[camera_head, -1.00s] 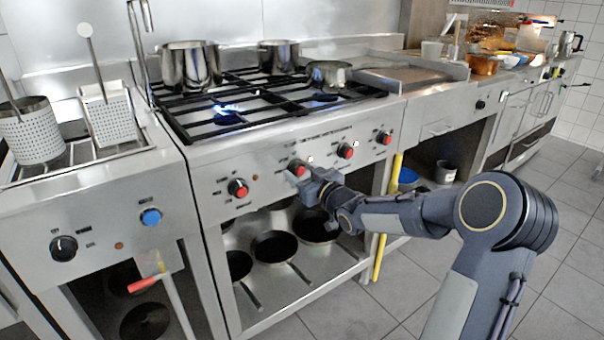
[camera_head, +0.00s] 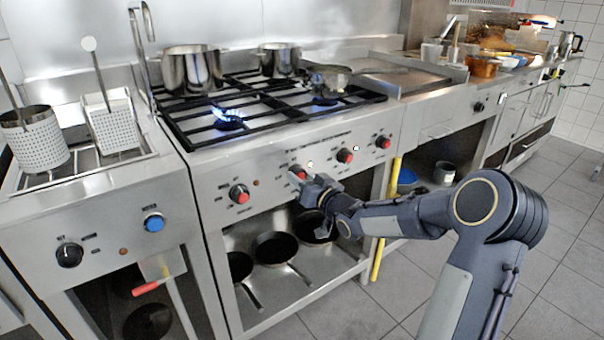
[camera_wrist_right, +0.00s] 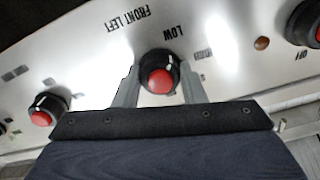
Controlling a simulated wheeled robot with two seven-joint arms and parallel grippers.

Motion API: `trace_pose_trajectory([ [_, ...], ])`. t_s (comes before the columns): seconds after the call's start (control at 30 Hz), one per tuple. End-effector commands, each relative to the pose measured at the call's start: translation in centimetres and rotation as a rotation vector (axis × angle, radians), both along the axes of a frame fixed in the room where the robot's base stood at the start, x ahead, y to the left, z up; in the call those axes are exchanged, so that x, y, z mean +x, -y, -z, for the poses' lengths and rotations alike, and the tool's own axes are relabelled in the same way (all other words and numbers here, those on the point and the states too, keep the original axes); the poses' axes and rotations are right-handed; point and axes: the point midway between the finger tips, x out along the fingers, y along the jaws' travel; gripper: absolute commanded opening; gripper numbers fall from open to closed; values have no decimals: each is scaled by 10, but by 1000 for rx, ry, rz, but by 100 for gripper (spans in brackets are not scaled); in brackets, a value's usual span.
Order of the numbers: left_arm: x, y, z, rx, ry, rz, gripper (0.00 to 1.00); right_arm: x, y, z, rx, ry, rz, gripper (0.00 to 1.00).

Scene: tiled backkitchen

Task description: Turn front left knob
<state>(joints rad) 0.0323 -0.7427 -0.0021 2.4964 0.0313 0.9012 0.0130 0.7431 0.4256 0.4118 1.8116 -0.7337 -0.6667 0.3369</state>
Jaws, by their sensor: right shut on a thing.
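The front left knob (camera_head: 297,172) is a black knob with a red face, second from the left on the stove panel. In the right wrist view the knob (camera_wrist_right: 158,75) sits between both fingers, beside upside-down "FRONT LEFT" and "LOW" labels. My right gripper (camera_head: 306,179) is shut on it, and the fingers (camera_wrist_right: 158,88) flank its sides. The wrist partly hides the knob in the head view. A blue flame (camera_head: 228,117) burns at the front left burner. My left gripper is not in view.
Other red knobs sit on either side: one on the left (camera_head: 239,194) and one on the right (camera_head: 345,156). Metal pots (camera_head: 191,70) stand on the stove. Dark pans (camera_head: 275,247) lie on the shelf below. A yellow post (camera_head: 380,240) stands right of the shelf.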

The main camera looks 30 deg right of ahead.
Motion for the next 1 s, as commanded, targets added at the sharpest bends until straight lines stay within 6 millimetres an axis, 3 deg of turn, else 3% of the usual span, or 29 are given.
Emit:
trace_pose_trajectory([
  [1.0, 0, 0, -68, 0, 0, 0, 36, 0, 0, -2, 968, -78, 3, 15],
])
